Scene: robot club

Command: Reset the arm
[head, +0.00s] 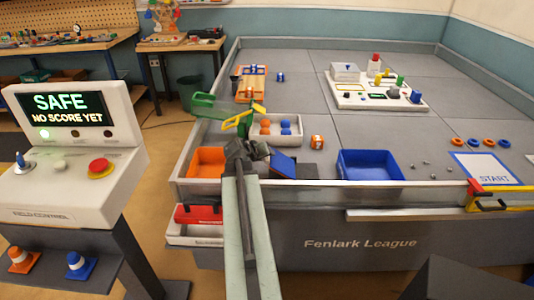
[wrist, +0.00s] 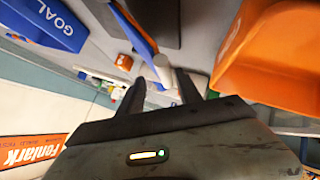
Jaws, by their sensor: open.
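My arm reaches out over the near edge of the grey field table, and my gripper (head: 246,150) is above the near left part of it. In the wrist view my gripper (wrist: 160,78) is open, with its two dark fingers apart. A white rounded piece shows between and beyond the fingertips, and I cannot tell how far off it is. I see nothing clearly held. The orange bin (head: 207,162) is just left of my gripper, and it also shows at the right of the wrist view (wrist: 275,50). A tilted blue panel (head: 283,164) is just right of my gripper.
The blue bin (head: 370,165) stands farther right, near the front wall. A white tray (head: 290,135) with orange and blue balls is behind my gripper, and an orange block (head: 317,142) is beside it. A control stand (head: 80,150) with a red button is at left.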

